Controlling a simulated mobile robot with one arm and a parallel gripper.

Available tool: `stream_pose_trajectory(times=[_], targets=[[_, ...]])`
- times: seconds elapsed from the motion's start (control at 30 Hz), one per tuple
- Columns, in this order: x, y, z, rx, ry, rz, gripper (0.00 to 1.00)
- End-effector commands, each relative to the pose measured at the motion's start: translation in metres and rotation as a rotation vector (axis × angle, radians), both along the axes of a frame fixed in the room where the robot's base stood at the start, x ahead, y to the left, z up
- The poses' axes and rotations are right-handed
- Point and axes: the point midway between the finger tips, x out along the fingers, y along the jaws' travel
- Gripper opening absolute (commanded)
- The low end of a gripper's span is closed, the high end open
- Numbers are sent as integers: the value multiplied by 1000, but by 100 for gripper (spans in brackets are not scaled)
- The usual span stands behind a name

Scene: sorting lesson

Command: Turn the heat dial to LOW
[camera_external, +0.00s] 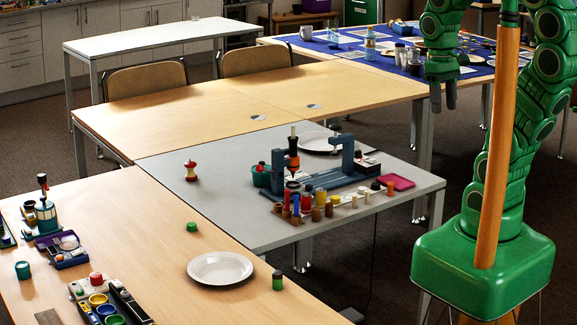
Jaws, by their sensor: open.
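My gripper (443,97) hangs from the green arm at the upper right, fingers pointing down. It is open, with nothing seen between the fingers, and is in front of the blue-covered table in the picture. I cannot make out a heat dial or a LOW mark. A blue-grey bench fixture (345,178) with an orange and black upright tool (293,155) stands on the grey table (215,150). A panel with a red knob (96,278) and coloured round cups is at the lower left; its markings are too small to read. My gripper is well apart from both.
Several small coloured cylinders stand before the fixture. White plates (220,268) lie on the front wooden table and the grey table. The blue-covered table (325,47) is crowded with bottles, jars and a mug. The middle wooden table (190,103) is mostly clear.

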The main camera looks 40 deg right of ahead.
Motion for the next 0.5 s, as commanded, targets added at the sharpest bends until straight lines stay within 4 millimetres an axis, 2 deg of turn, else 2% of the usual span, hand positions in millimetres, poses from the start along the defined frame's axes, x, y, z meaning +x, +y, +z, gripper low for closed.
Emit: stream_pose_trajectory(times=[0.27, 0.5], targets=[[55, 0, 14, 20, -51, 41, 55], [127, -5, 29, 45, -124, 78, 55]])
